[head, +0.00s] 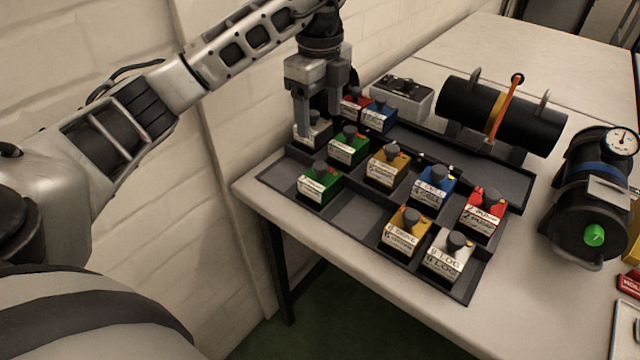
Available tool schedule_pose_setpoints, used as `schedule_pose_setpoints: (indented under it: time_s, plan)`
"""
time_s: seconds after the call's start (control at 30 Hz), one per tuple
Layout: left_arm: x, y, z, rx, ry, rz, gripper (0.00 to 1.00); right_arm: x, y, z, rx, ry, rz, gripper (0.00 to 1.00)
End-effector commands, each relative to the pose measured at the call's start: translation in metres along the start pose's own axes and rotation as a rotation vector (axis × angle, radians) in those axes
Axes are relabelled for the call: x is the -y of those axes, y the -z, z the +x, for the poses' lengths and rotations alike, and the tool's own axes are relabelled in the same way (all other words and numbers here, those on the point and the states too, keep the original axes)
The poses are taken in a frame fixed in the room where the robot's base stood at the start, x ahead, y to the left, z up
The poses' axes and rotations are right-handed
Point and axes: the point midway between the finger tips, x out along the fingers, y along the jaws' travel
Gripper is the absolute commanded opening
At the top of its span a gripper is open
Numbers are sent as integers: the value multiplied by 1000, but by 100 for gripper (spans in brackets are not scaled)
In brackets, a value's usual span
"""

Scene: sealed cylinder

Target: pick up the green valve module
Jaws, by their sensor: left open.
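Two green modules with dark knobs and white labels sit in the black tray (345,222). One green module (348,148) is in the back part of the tray, and the other green module (320,186) is nearer the front left corner. Their labels are too small to read, so I cannot tell which is the valve module. My left gripper (319,118) points down with its jaws open, over the white module (314,134) at the tray's left end. My right gripper is out of view.
Yellow modules (388,167), blue ones (435,187), red ones (484,212) and another white module (447,256) share the tray. The wall is close on the left.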

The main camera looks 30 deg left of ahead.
Motion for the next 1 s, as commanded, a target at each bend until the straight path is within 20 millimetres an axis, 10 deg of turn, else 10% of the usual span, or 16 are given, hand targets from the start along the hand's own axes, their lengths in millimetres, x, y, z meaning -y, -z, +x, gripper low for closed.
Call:
schedule_pose_setpoints:
  time_s: [0.4,1.0]
  plan:
    - [-1,2,84,-5,-5,6,67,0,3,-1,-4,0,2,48]
    - [-3,4,147,-6,-3,8,67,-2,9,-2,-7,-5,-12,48]
